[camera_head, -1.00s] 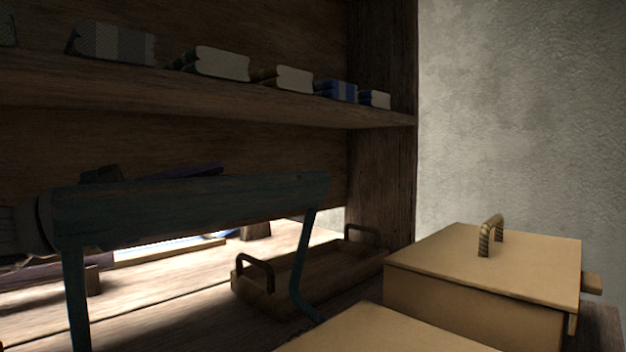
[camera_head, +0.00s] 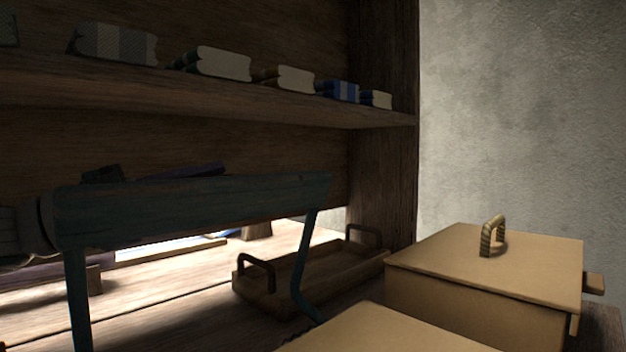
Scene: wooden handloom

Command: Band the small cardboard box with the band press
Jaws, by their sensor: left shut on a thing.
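My left gripper (camera_head: 200,335) is a dark teal bar with two long fingers reaching down, set wide apart. Its right finger bends and meets the left edge of a plain tan box top (camera_head: 390,332), which looks like the small cardboard box. Its left finger runs out of the bottom of the view, so the grip itself is hidden. Most of this box is cut off by the lower edge. A larger tan box-shaped body (camera_head: 470,300) with a top handle and a side peg stands behind it at right. It may be the band press. My right gripper is not in view.
A wooden tray (camera_head: 340,280) with two handles lies on the table (camera_head: 150,300) behind the gripper. A shelf (camera_head: 250,108) with several books crosses above. A post closes the back, with a pale wall at right. The table at lower left is fairly clear.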

